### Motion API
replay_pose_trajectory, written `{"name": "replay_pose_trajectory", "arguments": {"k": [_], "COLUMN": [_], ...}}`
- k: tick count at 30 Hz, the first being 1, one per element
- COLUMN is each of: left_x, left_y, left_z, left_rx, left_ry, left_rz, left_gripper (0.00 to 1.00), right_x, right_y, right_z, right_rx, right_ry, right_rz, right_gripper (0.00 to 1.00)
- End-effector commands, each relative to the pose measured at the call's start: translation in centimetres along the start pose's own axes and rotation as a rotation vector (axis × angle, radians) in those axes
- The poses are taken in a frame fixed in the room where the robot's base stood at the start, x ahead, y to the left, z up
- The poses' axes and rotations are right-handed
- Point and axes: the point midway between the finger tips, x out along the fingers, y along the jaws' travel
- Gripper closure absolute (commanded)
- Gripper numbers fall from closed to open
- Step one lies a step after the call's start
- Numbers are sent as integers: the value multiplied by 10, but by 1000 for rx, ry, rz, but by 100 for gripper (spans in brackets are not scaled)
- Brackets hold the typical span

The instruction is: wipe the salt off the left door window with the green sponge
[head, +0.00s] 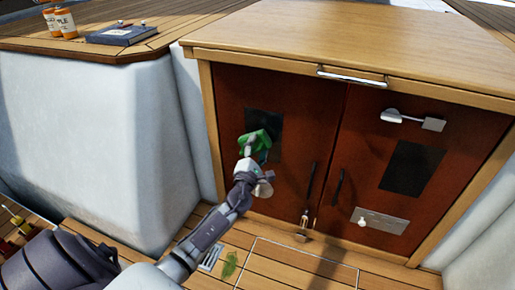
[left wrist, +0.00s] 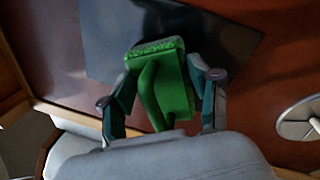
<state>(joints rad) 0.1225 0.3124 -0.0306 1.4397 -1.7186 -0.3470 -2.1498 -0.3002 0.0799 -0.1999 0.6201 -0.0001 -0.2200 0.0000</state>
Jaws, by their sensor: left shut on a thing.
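The green sponge (head: 257,139) is held in my left gripper (head: 251,150), in front of the left door window (head: 268,123), a dark pane in the reddish-brown left door (head: 287,97). The sponge covers part of the pane's left side in the head view. In the left wrist view the fingers are shut on the sponge's green grip (left wrist: 172,92), and its rough face points at the dark pane (left wrist: 215,42). I cannot tell whether the sponge touches the pane. No salt is clearly visible on it. My right gripper is not in view.
The right door (head: 376,160) has its own dark window (head: 411,168), a latch (head: 412,119) and a metal plate (head: 380,221). A metal bar handle (head: 352,77) sits under the wooden top.

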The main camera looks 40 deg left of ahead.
Motion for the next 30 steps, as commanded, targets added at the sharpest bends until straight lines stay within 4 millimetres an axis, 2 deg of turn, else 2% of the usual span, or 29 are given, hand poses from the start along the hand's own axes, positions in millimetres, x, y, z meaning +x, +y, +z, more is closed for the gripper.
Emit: {"name": "replay_pose_trajectory", "arguments": {"k": [8,24,30], "left_x": [1,-51,-58], "left_y": [6,11,12], "left_z": [2,1,1], "left_rx": [-2,-1,-2], "left_ry": [-3,-2,-2], "left_rz": [11,4,5], "left_gripper": [75,75,75], "right_x": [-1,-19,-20], "right_y": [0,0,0], "right_z": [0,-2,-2], "right_rx": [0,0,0], "right_ry": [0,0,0], "right_rz": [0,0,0], "right_gripper": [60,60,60]}}
